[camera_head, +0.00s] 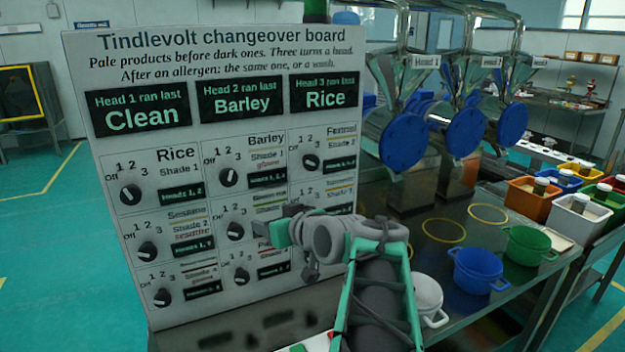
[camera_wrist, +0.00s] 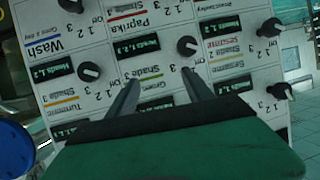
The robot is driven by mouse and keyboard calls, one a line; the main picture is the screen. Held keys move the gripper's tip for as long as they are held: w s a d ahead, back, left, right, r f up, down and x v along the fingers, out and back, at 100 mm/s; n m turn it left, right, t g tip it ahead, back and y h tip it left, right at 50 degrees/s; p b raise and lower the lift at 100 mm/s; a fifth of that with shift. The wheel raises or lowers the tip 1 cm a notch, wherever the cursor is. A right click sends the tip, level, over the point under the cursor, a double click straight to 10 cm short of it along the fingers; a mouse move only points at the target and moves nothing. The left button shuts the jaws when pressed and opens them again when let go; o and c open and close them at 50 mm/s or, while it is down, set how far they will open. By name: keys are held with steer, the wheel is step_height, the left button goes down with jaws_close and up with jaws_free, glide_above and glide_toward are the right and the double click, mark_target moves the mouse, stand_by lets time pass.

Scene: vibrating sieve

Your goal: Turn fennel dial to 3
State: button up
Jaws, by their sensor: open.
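The fennel dial (camera_head: 311,161) is a round black knob at the top right of the dials on the white changeover board (camera_head: 225,55). Its setting is too small to read surely. My gripper (camera_head: 275,232) is in front of the board's lower middle, below and left of that dial and apart from it. In the wrist view the board is upside down, and my open, empty gripper (camera_wrist: 160,77) faces the Green label. Wash, Paprika and Turmeric labels show there too, and I cannot make out the fennel dial.
Other black dials, such as the Rice dial (camera_head: 130,194) and Barley dial (camera_head: 229,177), sit close by on the board. On the table at right stand a blue pot (camera_head: 478,271), a green pot (camera_head: 528,246) and a white pot (camera_head: 428,297). Steel machines with blue discs (camera_head: 404,141) stand behind.

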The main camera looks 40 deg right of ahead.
mark_target(313, 164)
steer(key=s+d+r+m+t+h, duration=0.1)
steer(key=s+d+r+t+h, duration=0.3)
steer(key=d+r, duration=0.65)
steer(key=shift+y, duration=0.3)
steer(key=w+d, duration=0.1)
steer(key=w, duration=0.1)
steer(key=w+d+f, duration=0.1)
steer(key=w, duration=0.1)
steer(key=w+d, duration=0.1)
steer(key=shift+w+f+p, duration=0.35)
steer(key=shift+w+f, duration=0.05)
steer(key=shift+c, duration=0.3)
jaws_close()
